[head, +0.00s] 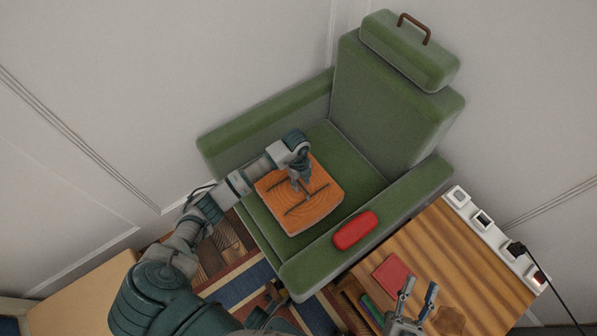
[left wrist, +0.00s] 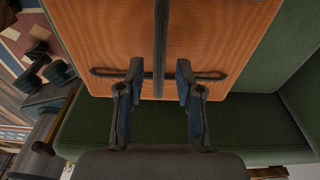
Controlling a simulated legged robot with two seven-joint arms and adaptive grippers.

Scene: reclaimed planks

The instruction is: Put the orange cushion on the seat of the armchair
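The orange cushion (head: 322,206) lies flat on the seat (head: 346,158) of the green armchair (head: 392,98). It has dark strips on its top and also fills much of the left wrist view (left wrist: 220,40). My left gripper (head: 300,187) is over the cushion's middle. In the left wrist view its fingers (left wrist: 159,82) stand apart, with a dark upright strip of the cushion between them and gaps on both sides. My right gripper (head: 418,292) is open and empty above the wooden table, its lower part cut off by the frame edge.
A red rounded object (head: 355,230) lies on the armchair's near armrest. The wooden table (head: 462,262) holds a red book (head: 391,274) and a white power strip (head: 488,232) with a black plug. A brown handle (head: 414,27) tops the headrest. Walls stand behind the chair.

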